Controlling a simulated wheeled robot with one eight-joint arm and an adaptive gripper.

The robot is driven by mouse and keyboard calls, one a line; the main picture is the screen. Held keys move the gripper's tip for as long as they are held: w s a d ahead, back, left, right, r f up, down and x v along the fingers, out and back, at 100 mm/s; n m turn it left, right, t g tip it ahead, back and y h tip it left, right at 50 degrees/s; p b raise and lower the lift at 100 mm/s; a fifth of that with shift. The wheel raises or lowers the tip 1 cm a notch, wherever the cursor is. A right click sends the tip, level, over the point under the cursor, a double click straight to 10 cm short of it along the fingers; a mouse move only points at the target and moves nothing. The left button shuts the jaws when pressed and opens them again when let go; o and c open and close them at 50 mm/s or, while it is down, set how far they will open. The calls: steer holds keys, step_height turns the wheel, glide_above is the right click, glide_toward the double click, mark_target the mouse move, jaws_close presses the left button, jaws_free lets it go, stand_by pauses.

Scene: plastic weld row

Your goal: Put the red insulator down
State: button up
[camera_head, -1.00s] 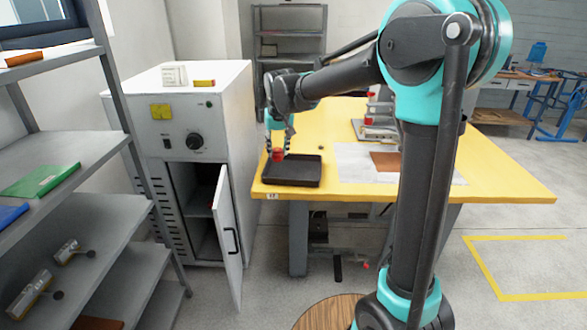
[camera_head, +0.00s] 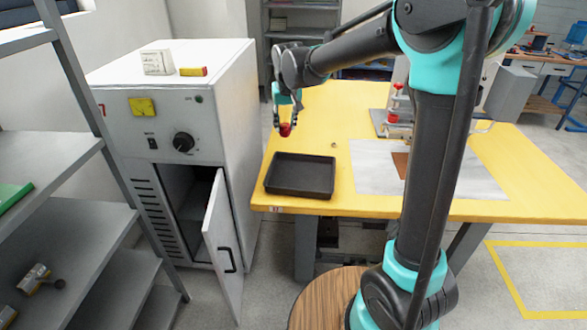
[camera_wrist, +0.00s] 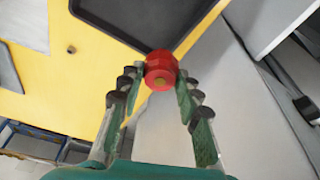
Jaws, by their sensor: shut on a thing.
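The red insulator (camera_head: 285,130) is a small ribbed red piece, held between the fingertips of my gripper (camera_head: 287,123). In the wrist view the insulator (camera_wrist: 161,71) sits between the two fingertips, with a brownish spot in its near end. My gripper is shut on it and holds it up near the left edge of the yellow table (camera_head: 330,105), behind the black tray in the head view. The exact height above the table is hard to tell.
The empty black tray (camera_head: 300,192) lies at the table's front left. A grey mat with a brown sheet (camera_head: 400,165) lies to its right. A white cabinet (camera_head: 240,105) with its door (camera_head: 222,230) open stands left of the table. A grey shelf (camera_head: 60,165) stands far left.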

step_height(320, 180, down, 18)
steer(key=shift+r, duration=0.1)
stand_by(0.4)
steer(key=o, duration=1.2)
steer(key=shift+f, duration=0.2)
steer(key=v, duration=1.2)
steer(key=shift+s+r, duration=0.1)
steer(key=shift+r, duration=0.05)
steer(key=s+d+f+m, duration=0.1)
steer(key=s+d, duration=0.3)
steer(key=d, duration=0.3)
steer(key=s+d+f+m, duration=0.1)
steer(key=s+d, duration=0.4)
steer(key=d, duration=0.3)
steer(key=shift+m+t+h, duration=0.5)
steer(key=shift+m, duration=0.1)
steer(key=s+d+f, duration=0.2)
steer(key=s+d, duration=0.1)
steer(key=s, duration=0.1)
steer(key=s+d+f, duration=0.2)
steer(key=s+d, duration=0.1)
steer(key=s, duration=0.2)
steer(key=s+d+f, duration=0.2)
steer(key=s+d, duration=0.2)
steer(key=s, duration=0.1)
steer(key=shift+s+d+f, duration=0.15)
steer(key=shift+s, duration=0.1)
